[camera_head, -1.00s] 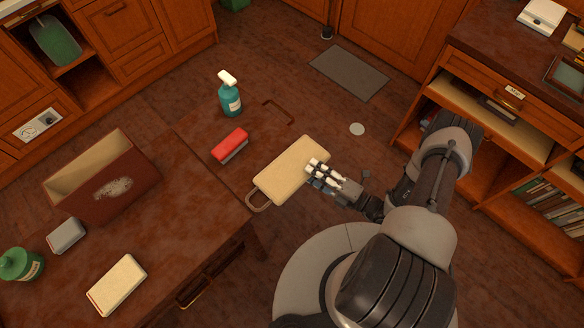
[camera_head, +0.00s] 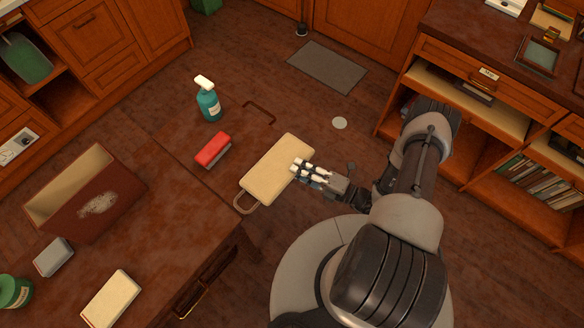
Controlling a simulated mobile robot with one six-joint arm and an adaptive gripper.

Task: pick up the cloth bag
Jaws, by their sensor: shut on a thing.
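The cloth bag (camera_head: 272,171) is a flat, cream-coloured rectangle with a tan loop handle at its lower left end. It appears over the right end of the brown table. My gripper (camera_head: 300,170) is at the bag's right edge, its pale fingers closed on that edge. Part of the bag's edge is hidden by the fingers. I cannot tell whether the bag is touching the table top or lifted off it.
On the brown table (camera_head: 160,245) are a teal spray bottle (camera_head: 209,104), a red brush (camera_head: 213,150), an open brown box (camera_head: 97,207), a grey block (camera_head: 53,257), a cream block (camera_head: 111,299) and a green bottle (camera_head: 14,292). A shelf desk (camera_head: 470,115) stands right.

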